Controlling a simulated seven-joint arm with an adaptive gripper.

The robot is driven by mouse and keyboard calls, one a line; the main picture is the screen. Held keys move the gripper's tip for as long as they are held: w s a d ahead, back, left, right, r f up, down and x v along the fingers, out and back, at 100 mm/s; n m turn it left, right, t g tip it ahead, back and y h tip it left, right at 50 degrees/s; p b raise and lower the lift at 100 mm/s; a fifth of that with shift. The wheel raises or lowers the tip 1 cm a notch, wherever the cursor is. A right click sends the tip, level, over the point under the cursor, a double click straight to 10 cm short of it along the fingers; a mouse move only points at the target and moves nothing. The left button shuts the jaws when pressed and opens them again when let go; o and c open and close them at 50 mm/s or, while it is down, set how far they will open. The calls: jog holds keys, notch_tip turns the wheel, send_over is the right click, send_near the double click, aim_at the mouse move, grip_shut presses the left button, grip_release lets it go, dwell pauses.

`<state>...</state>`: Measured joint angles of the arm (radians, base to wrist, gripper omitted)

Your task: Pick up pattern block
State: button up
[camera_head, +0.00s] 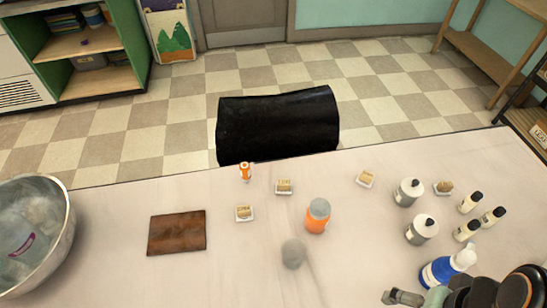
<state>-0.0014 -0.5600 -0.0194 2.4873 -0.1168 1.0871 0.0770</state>
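I cannot tell for certain which thing is the pattern block. A flat brown rectangular block (177,232) lies on the left part of the table. A small tan-brown block (443,188) lies at the right, beside the white jars. Small pale tan blocks sit on white bases at the middle of the table, one at the front (244,213), one behind it (284,187) and one farther right (365,179). My gripper (418,297) is at the bottom right edge, partly cut off, apart from these blocks. Its opening is not clear.
White jars (421,229), small black-capped bottles (470,203) and a blue bottle (447,267) crowd the right. A metal bowl (62,240) stands left. The front middle of the table (220,280) is clear.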

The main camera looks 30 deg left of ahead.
jog(key=w+a+r+t, duration=0.1)
jog(key=w+a+r, duration=0.15)
jog(key=w, duration=0.45)
jog(key=w+a+r+t, duration=0.1)
jog(key=w+a+r, duration=0.15)
jog(key=w, duration=0.35)
jog(key=w+a+f+n, duration=0.1)
jog(key=w+a+f, duration=0.25)
jog(key=a, duration=0.35)
jog(key=w+a+f+n, duration=0.2)
jog(key=w+a, duration=0.3)
jog(key=a, duration=0.3)
jog(key=n+g, duration=0.3)
jog(key=n, duration=0.2)
send_over(243, 208)
jog(key=shift+h, duration=0.4)
notch_tip(243, 208, down, 19)
jog(key=shift+r, duration=0.1)
notch_tip(243, 208, down, 5)
jog(key=shift+f, duration=0.7)
